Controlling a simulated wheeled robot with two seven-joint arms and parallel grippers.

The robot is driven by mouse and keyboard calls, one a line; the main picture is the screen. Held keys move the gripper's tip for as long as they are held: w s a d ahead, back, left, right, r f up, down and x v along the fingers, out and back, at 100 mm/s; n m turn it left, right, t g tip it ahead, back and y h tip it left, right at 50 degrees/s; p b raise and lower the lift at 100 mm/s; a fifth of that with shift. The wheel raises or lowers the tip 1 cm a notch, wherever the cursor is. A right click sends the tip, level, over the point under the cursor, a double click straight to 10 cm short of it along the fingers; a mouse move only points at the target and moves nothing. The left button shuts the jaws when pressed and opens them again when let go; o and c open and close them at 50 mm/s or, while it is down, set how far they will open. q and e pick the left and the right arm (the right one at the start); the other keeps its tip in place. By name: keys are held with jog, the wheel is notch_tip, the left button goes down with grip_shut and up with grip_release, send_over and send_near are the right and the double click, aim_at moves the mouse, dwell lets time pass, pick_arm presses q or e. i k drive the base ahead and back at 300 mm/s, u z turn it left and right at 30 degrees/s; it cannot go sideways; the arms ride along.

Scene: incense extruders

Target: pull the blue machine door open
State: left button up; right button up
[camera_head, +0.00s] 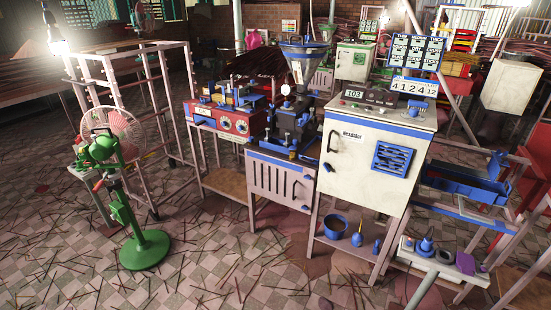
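The blue-trimmed white machine (372,185) stands right of the middle, on legs above the floor. Its front door has a dark handle (331,142) near its left edge and a blue slatted vent (392,158) at the right. The door looks closed. Left of it, a lower pale cabinet (268,178) with blue trim and vertical slots also looks closed, with a dark handle (295,190) at its right. No wholly blue door shows. Neither of my grippers is in view.
A green fan (145,248) stands at the left. A small shelf (442,262) with blue tools stands at the lower right. A blue bucket (335,226) sits under the white machine. Thin sticks litter the tiled floor, which is otherwise open in front.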

aim_at(350, 141)
jog(key=u, duration=0.7)
jog(key=i, duration=1.15)
jog(key=z, duration=1.3)
jog(key=i, duration=0.8)
jog(key=z, duration=0.9)
